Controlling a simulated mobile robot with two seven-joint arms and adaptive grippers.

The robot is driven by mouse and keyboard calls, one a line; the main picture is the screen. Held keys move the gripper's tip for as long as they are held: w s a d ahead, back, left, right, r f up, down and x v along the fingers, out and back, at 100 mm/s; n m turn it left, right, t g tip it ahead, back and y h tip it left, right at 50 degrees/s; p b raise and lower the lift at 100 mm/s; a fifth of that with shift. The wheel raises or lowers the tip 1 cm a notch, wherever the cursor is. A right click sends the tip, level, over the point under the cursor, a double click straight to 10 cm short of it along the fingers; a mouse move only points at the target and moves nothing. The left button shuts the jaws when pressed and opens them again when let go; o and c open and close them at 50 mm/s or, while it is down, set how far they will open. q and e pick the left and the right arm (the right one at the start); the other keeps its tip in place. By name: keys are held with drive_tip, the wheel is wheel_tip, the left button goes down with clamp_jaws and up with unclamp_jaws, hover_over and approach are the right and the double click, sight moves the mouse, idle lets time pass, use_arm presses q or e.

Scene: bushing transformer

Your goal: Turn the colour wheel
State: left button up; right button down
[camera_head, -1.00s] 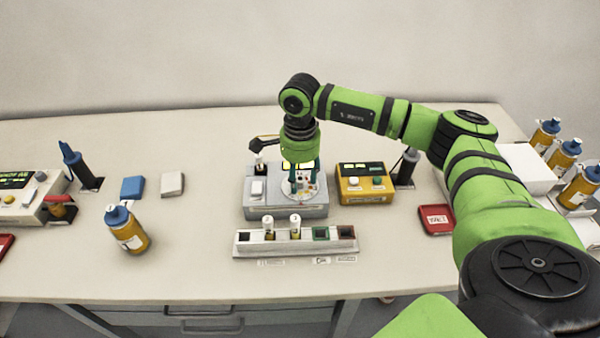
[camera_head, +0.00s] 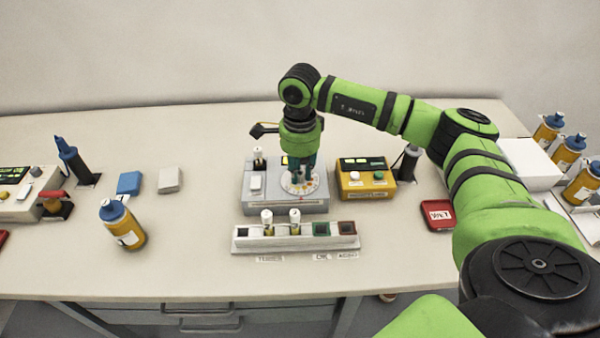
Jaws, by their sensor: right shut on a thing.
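The colour wheel (camera_head: 291,188) is a pale disc with coloured spots on top of a grey instrument (camera_head: 262,203) at the middle of the table. My right gripper (camera_head: 300,180) points straight down over it, its teal fingers shut at the wheel's raised middle. The fingers and wrist hide the part they hold and the back of the disc. A small vial with a dark cap (camera_head: 258,160) stands at the instrument's back left. My left gripper is not in view.
A white rack (camera_head: 250,245) with two vials stands in front of the instrument. A yellow box (camera_head: 366,185) with buttons is close on the right, with a red tray (camera_head: 438,214) beyond. An orange bottle (camera_head: 122,226) stands left; free table lies between.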

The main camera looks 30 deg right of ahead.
sight(300, 173)
drive_tip(key=shift+m+b, duration=0.9)
drive_tip(key=shift+m, duration=1)
drive_tip(key=c, duration=1.1)
unclamp_jaws()
drive_tip(key=shift+r, duration=0.15)
wheel_tip(300, 173, up, 12)
drive_tip(key=shift+f, duration=0.15)
